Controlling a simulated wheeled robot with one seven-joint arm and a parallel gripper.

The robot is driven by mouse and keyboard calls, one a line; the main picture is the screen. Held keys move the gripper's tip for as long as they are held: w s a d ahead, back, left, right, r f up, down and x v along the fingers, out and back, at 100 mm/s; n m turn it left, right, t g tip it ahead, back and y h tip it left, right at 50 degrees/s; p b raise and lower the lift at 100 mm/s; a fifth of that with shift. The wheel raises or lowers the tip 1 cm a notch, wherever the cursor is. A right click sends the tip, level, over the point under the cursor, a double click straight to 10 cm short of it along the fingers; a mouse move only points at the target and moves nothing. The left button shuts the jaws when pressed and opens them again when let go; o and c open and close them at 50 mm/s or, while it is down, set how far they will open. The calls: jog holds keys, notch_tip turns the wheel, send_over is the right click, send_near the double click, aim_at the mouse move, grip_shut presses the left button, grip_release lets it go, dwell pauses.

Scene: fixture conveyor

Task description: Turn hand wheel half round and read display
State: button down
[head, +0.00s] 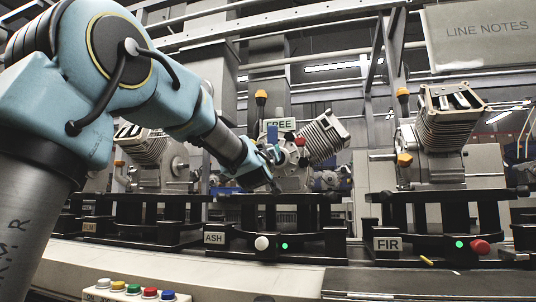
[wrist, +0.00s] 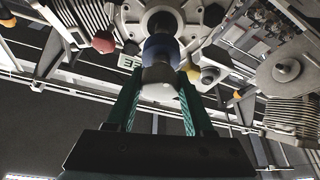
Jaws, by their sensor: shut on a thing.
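The hand wheel (head: 287,157) is on the engine fixture at the station labelled ASH. In the wrist view its pale round body (wrist: 165,17) is at the top, with a red knob (wrist: 103,42) to the left. My gripper (wrist: 158,78) has its teal fingers on both sides of a grey cylindrical grip with a blue collar (wrist: 161,48) in front of the wheel. In the head view my gripper (head: 268,176) reaches the wheel from the left, and the contact is partly hidden. The display (head: 279,125) above the wheel reads FREE.
A tilted finned engine (head: 323,137) stands just right of the wheel. Another engine (head: 446,118) stands at FIR (head: 387,244), with a red button (head: 480,247). ASH has a white button (head: 262,243) and a green light. A box with coloured buttons (head: 135,292) is in front.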

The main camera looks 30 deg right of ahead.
jog(key=shift+n+y, duration=0.3)
jog(key=shift+n, duration=0.5)
jog(key=shift+f, duration=0.1)
jog(key=shift+c, duration=1.4)
grip_release()
jog(key=v, duration=1)
jog(key=shift+s+p, duration=0.35)
jog(key=shift+p, duration=0.05)
jog(key=shift+f, duration=0.15)
